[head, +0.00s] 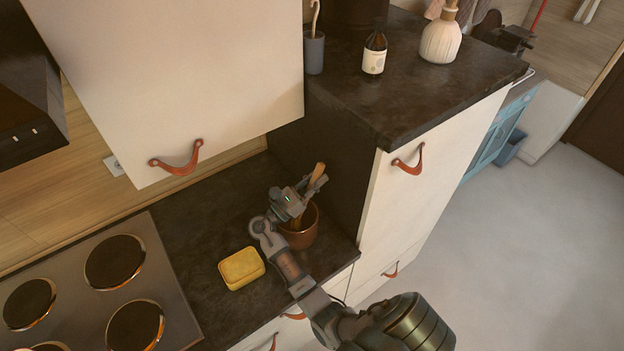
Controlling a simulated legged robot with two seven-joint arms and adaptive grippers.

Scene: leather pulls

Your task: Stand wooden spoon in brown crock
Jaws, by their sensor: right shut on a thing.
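The brown crock (303,235) stands on the dark counter in the corner beside the tall cabinet. The wooden spoon (317,174) is tilted, its upper end leaning to the right. My right gripper (302,194) is shut on the spoon above the crock. The spoon's lower part passes behind the gripper and appears to reach down to the crock's mouth; how deep it goes I cannot tell. My left gripper is not in view.
A stove with round hotplates (115,262) is further left. The tall cabinet's side (335,165) rises close behind and right. A hanging cupboard (190,80) is above. A bottle (374,54) stands on the higher top.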

